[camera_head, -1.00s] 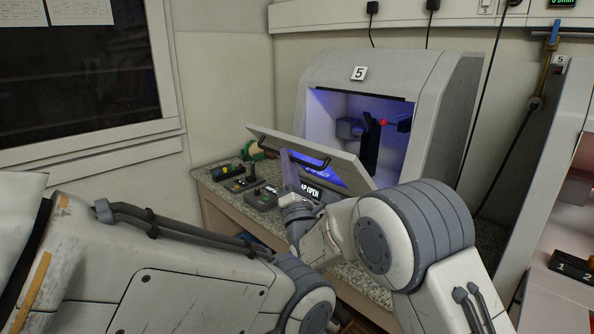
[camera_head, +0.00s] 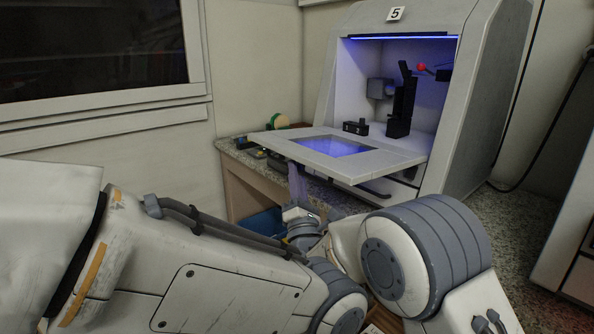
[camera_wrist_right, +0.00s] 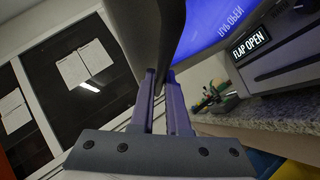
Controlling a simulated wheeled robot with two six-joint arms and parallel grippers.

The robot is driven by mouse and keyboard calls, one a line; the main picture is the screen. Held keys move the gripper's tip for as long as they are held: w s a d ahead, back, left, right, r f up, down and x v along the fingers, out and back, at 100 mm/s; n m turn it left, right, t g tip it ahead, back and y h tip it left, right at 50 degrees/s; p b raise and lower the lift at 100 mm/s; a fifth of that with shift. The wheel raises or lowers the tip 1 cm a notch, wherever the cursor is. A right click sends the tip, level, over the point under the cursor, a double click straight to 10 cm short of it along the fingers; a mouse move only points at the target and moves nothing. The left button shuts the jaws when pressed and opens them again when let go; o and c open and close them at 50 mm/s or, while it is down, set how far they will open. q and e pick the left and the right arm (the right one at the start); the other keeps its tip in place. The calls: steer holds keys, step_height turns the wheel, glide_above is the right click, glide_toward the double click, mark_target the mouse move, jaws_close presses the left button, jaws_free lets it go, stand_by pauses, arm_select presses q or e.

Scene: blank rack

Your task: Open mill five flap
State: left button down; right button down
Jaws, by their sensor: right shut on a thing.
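Mill five (camera_head: 505,75) is a pale grey cabinet with a "5" plate on top and a blue-lit inside. Its flap (camera_head: 395,158) is swung down and lies about level in front of the opening, with a blue-lit window in it. A dark handle (camera_head: 375,190) shows under the flap's edge. My right gripper (camera_head: 297,180) is under the outer edge of the flap. In the right wrist view its purple fingers (camera_wrist_right: 162,90) are shut on a dark bar, seemingly the handle; the flap hides part of the grip. A small display (camera_wrist_right: 251,45) reads "FLAP OPEN". My left gripper is out of view.
Inside the mill stand a black fixture (camera_head: 403,105) and a red-tipped part (camera_head: 422,67). A speckled counter (camera_head: 236,150) with small devices and a green-and-tan roll (camera_head: 278,121) lies left of the mill. A blue bin (camera_head: 263,222) is below the counter.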

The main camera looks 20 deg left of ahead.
steer(key=shift+w+d+f, duration=0.3)
steer(key=shift+w+d, duration=0.05)
steer(key=shift+d, duration=0.05)
steer(key=c, duration=0.9)
jaws_free()
steer(key=shift+w, duration=0.1)
steer(key=shift+s+a+r, duration=0.1)
steer(key=shift+s+a, duration=0.05)
steer(key=shift+s, duration=0.05)
